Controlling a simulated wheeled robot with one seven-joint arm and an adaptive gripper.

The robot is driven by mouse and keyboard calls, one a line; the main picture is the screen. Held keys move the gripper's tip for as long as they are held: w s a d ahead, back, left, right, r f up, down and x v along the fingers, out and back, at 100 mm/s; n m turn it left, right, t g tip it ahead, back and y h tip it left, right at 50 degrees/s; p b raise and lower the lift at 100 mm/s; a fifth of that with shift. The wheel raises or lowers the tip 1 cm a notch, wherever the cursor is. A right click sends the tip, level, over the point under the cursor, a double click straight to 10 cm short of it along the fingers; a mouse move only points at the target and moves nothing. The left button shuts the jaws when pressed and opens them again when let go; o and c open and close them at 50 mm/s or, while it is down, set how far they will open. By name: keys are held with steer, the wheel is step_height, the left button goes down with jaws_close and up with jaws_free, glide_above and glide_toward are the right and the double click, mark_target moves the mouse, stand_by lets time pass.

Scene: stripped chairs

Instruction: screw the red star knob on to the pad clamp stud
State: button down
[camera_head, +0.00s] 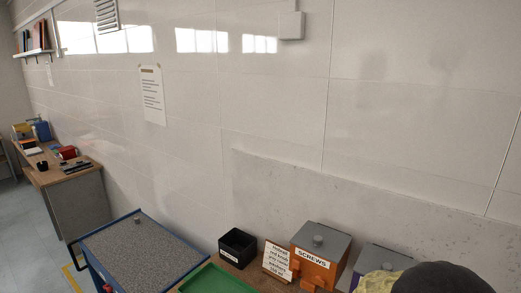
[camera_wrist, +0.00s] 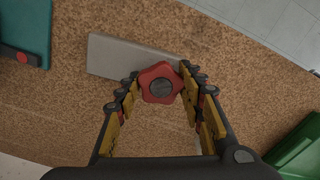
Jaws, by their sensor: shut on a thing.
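The red star knob (camera_wrist: 160,70) with a dark grey centre is in the middle of the wrist view. My gripper (camera_wrist: 159,83) is shut on it, one yellow-padded finger on each side. A flat light-grey plate (camera_wrist: 112,56) lies on the brown speckled surface behind and below the knob. I cannot tell whether the knob touches it. I cannot make out the pad clamp stud; it may be hidden under the knob. Neither knob nor gripper can be made out in the head view.
The wrist view has a teal piece with a red round part (camera_wrist: 26,52) at upper left and a green tray (camera_wrist: 298,150) at right. The head view shows a green tray (camera_head: 217,283), black bin (camera_head: 238,247), sign (camera_head: 277,261), orange screws box (camera_head: 314,272) and blue-edged cart (camera_head: 140,250).

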steer(key=shift+f, duration=0.1)
stand_by(0.3)
steer(key=m, duration=0.3)
steer(key=shift+m, duration=0.4)
steer(key=m, duration=0.3)
steer(key=shift+m, duration=0.4)
steer(key=m, duration=0.4)
steer(key=shift+s+f, duration=0.1)
steer(key=shift+s, duration=0.05)
